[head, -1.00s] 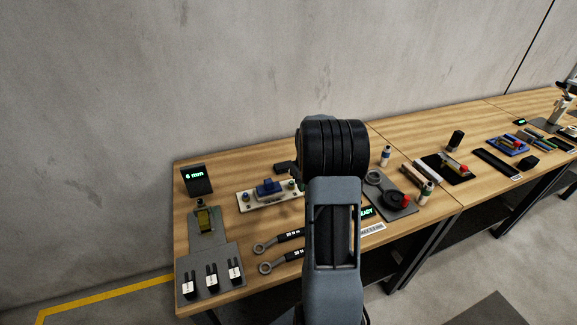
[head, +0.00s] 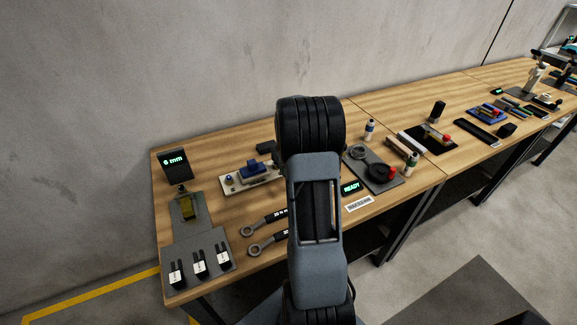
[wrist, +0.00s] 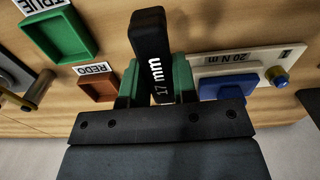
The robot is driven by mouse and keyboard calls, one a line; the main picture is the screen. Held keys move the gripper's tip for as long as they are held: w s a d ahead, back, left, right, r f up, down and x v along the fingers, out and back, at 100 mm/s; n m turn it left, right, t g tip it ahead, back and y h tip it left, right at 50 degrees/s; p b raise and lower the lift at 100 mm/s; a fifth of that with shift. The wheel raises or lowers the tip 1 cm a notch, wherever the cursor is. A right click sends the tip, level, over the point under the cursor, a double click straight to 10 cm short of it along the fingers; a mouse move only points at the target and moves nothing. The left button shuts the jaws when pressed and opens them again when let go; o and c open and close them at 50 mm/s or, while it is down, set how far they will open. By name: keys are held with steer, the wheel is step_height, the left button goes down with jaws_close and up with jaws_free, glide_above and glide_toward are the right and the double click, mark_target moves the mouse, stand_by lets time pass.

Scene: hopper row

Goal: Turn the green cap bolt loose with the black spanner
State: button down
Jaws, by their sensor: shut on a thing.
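In the wrist view my gripper (wrist: 157,82) is shut on a black bar marked "17 mm" (wrist: 151,50), which looks like the handle of the black spanner. The spanner's working end is not visible. A pale plate (wrist: 252,60) with a blue block (wrist: 222,87) and a blue-topped bolt (wrist: 278,76) lies to the right of the gripper. The same plate (head: 236,186) is on the bench in the head view, partly behind my arm. I cannot clearly make out the green cap bolt. My gripper is hidden behind my arm in the head view.
Two ring-ended tools (head: 262,221) lie in front of the plate. A "6 mm" display (head: 173,163) and a grey holder (head: 198,264) stand left. A green tray (wrist: 62,33) and a brown "REDO" tray (wrist: 98,87) show in the wrist view. A grey board (head: 385,180) lies right.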

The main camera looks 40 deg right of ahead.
steer(key=w+a+m, duration=0.1)
steer(key=a+m, duration=0.1)
steer(key=m, duration=0.1)
steer(key=w+a+m, duration=0.2)
steer(key=m, duration=0.1)
steer(key=w+a+m, duration=0.2)
steer(key=m, duration=0.1)
steer(key=shift+a+r, duration=0.2)
steer(key=shift+a, duration=0.05)
steer(key=w+m, duration=0.1)
steer(key=a+m, duration=0.1)
steer(key=m, duration=0.1)
steer(key=shift+w+p, duration=0.35)
steer(key=shift+w, duration=0.05)
steer(key=shift+w+f, duration=0.1)
steer(key=shift+f, duration=0.1)
steer(key=shift+f+b, duration=0.25)
steer(key=shift+b, duration=0.05)
steer(key=shift+f, duration=0.35)
steer(key=shift+f+b, duration=0.3)
steer(key=shift+b, duration=0.15)
steer(key=shift+f, duration=0.25)
stand_by(0.5)
steer(key=shift+f+b, duration=0.1)
steer(key=shift+b, duration=0.2)
stand_by(0.9)
